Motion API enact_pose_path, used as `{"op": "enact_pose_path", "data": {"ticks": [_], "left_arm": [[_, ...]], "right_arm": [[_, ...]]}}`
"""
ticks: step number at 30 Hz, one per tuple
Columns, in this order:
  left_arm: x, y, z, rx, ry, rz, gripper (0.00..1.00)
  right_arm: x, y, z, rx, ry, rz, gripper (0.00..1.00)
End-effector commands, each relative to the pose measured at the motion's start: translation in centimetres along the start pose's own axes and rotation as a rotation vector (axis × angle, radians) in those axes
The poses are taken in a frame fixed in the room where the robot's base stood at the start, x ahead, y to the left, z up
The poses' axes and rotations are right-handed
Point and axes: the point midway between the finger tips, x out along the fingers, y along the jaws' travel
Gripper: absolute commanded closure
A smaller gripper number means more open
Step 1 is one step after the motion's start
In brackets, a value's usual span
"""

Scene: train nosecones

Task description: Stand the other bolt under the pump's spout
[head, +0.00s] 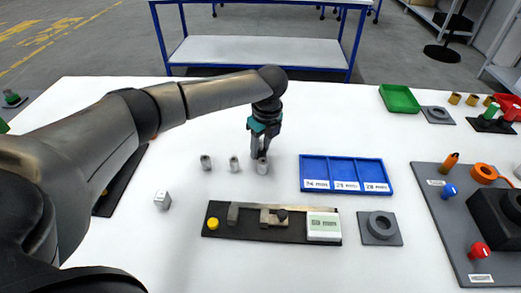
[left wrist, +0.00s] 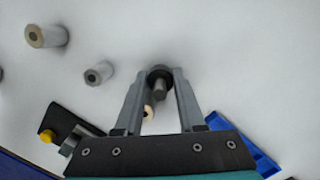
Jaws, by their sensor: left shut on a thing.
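My left gripper (head: 261,154) points down over the table at the right end of a row of small grey cylindrical pieces. It is shut on a grey cylindrical piece (head: 262,167). In the left wrist view a grey shaft with a dark round end (left wrist: 160,76) shows between the fingers, and a tan-ended piece (left wrist: 149,109) shows nearer the palm. I cannot tell whether the held piece is a bolt. Two similar pieces stand to the left, one near (head: 234,164) and one farther (head: 205,162). No pump spout can be made out for certain. My right gripper is not in view.
A blue three-compartment tray (head: 343,159) lies to the right. A black gauge board (head: 265,237) lies in front, beside a grey block with a ring (head: 380,229). A grey fixture board (head: 435,205) with coloured knobs is far right. A small metal cube (head: 162,201) stands left.

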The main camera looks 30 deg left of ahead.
Motion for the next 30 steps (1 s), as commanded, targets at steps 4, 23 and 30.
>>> {"op": "enact_pose_path", "data": {"ticks": [4,23,30], "left_arm": [[0.37,-0.05,-0.04,0.000,0.000,-0.002,1.00],[0.58,-0.04,-0.08,0.000,0.000,-0.002,0.32],[0.21,-0.07,0.01,0.000,-0.001,-0.003,0.32]], "right_arm": [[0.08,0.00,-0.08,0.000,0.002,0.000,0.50],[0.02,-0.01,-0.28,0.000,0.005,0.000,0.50],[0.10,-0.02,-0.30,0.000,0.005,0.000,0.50]]}}
